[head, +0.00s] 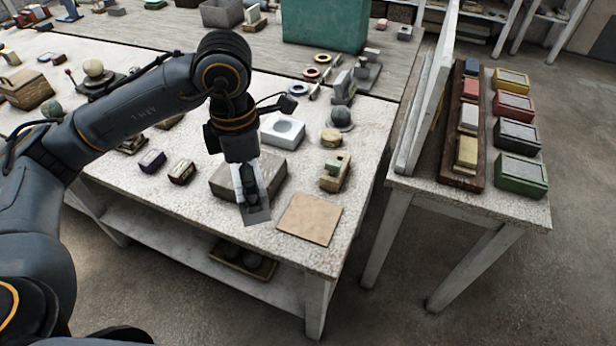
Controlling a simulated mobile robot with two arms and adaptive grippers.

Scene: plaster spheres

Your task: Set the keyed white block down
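My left gripper (249,188) reaches down from the left over the front of the speckled table (375,115). A white block with a round hollow (283,131) sits on the table behind the gripper. My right gripper is not in view.
A bare tan board (310,219) lies at the table's front right corner, right of the held block. Small dark boxes (152,160) lie left. A side table (520,205) holds several coloured boxes.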

